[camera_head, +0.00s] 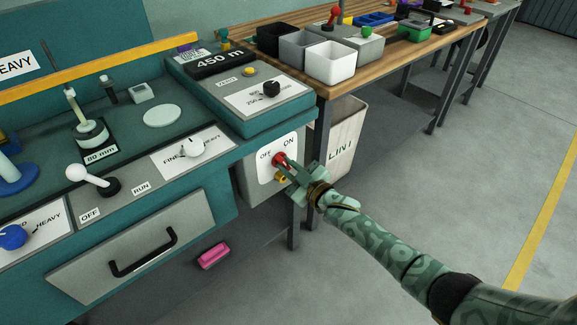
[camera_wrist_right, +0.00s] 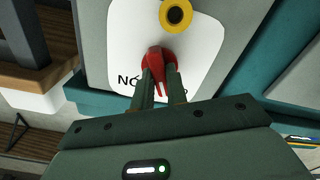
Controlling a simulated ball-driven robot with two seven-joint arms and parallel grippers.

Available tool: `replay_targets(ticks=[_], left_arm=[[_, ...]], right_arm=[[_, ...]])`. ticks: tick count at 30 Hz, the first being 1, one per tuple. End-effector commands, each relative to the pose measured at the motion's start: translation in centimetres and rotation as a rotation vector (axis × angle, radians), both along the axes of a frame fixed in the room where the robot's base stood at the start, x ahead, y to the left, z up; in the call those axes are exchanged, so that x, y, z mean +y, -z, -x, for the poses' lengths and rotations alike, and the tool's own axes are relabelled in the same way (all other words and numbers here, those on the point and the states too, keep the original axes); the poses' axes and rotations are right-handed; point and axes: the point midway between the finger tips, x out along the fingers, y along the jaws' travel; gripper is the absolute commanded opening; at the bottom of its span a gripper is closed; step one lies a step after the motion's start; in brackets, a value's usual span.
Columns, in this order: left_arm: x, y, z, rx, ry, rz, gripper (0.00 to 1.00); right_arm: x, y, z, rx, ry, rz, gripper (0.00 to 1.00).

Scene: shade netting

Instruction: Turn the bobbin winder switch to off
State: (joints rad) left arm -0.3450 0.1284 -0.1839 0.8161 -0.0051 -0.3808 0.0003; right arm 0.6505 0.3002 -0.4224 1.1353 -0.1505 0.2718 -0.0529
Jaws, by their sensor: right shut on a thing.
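The bobbin winder switch is a red knob (camera_head: 281,159) on a white plate (camera_head: 268,169) marked OFF at left and ON at right. The plate is on a grey box (camera_head: 244,184) at the bench's right end. My right gripper (camera_head: 287,163) is shut on the red knob, with its arm reaching in from the lower right. In the right wrist view the red knob (camera_wrist_right: 158,66) sits between the two fingers (camera_wrist_right: 159,88), which cover part of the lettering. Which label the knob points to is hard to tell. My left gripper is not in view.
A yellow round part (camera_head: 282,179) sits just below the knob; it also shows in the right wrist view (camera_wrist_right: 176,15). A white LINT bin (camera_head: 345,137) stands close behind my right gripper. A black drawer handle (camera_head: 143,253) is at lower left. The floor at right is clear.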

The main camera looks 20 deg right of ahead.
Motion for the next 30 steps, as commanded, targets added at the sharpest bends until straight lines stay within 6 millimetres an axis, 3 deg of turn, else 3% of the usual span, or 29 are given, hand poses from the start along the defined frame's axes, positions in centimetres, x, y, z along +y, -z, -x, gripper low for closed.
replay_targets(ticks=[13,30], left_arm=[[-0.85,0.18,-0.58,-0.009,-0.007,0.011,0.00],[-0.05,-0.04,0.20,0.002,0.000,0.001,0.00]], right_arm=[[0.02,0.27,0.10,-0.089,0.000,0.259,0.00],[0.07,0.31,0.12,-0.110,-0.001,0.318,0.00]])
